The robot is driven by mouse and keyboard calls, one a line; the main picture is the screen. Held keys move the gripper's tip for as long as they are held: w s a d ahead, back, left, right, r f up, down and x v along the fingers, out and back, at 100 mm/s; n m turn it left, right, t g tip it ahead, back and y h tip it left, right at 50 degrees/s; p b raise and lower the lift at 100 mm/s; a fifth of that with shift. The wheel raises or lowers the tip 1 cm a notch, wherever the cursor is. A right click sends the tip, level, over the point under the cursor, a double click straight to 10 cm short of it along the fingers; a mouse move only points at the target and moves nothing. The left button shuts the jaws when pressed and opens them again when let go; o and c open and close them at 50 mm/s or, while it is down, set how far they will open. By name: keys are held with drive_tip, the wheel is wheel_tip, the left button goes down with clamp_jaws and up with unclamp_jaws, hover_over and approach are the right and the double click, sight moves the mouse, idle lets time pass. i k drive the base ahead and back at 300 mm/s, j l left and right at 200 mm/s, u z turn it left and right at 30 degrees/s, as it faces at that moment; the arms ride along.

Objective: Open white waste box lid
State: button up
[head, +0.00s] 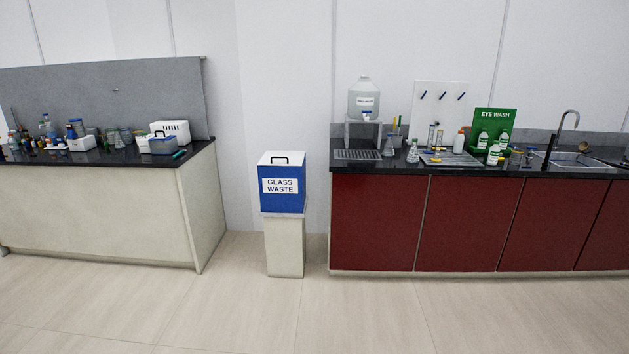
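A blue box labelled "GLASS WASTE" (282,200) stands on a narrow pale pedestal between two benches in the head view. Its white lid (268,159) has a black handle and looks closed. I cannot tell whether the white box carries a waste label or has a separate lid. My gripper is not in view.
The left bench (110,205) has a dark top crowded with bottles and glassware. The right bench (470,225) has dark red doors and holds a water carboy (365,90), an eye wash stand (496,118) and a sink (580,160). The pale floor (300,320) in front is clear.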

sight(283, 154)
drive_tip(key=i, duration=1.75)
